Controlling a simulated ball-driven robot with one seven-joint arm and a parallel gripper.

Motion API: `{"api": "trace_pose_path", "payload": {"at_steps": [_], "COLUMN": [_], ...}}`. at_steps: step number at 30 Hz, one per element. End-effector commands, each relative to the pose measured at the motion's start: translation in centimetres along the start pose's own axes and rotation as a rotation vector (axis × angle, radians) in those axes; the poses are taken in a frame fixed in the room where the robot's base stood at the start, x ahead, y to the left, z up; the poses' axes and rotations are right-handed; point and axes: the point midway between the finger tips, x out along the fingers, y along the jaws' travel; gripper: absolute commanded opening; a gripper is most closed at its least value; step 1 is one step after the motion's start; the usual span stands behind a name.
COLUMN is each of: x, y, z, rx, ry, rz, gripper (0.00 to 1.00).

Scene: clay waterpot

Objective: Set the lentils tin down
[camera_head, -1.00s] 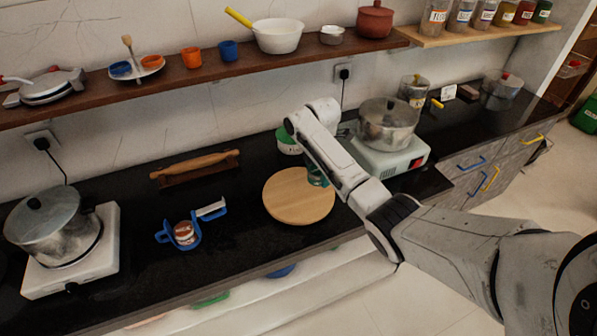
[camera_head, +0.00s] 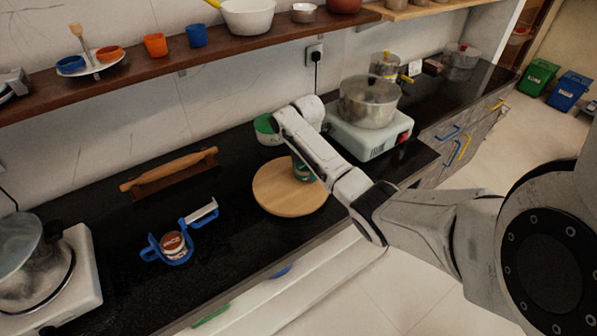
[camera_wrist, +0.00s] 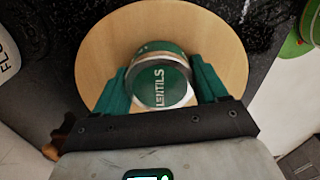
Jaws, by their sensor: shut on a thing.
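The lentils tin (camera_wrist: 160,78) is green and silver with "LENTILS" on its lid. It sits between the green fingers of my gripper (camera_wrist: 162,88), which are shut on its sides. A round wooden board (camera_wrist: 105,45) lies beneath it. In the head view, the tin (camera_head: 303,171) shows partly behind my arm, over the back right part of the board (camera_head: 278,195). Its base is hidden, so I cannot tell if it touches the wood.
A green container (camera_head: 267,129) stands behind the board. A pot (camera_head: 368,103) on a hotplate is to its right. A blue holder with a small tin (camera_head: 173,244) and a rolling pin (camera_head: 170,170) are left. The board's front and left are clear.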

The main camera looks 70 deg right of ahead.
Motion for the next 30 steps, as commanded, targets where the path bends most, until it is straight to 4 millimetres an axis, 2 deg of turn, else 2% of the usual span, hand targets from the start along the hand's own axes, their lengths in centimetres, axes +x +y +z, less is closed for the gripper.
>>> {"api": "trace_pose_path", "payload": {"at_steps": [9,10,17,25,30], "x": [0.2,0.2,0.2,0.0,-1.3], "y": [0.1,0.0,0.0,0.0,0.1], "z": [0.0,0.0,0.0,0.0,-0.1], "rx": [0.0,0.0,0.0,0.0,-0.001], "ry": [-0.001,0.0,0.0,0.0,-0.001], "rz": [0.001,0.0,0.0,0.0,0.003], "gripper": [0.31,0.74,0.96,0.98,0.98]}}
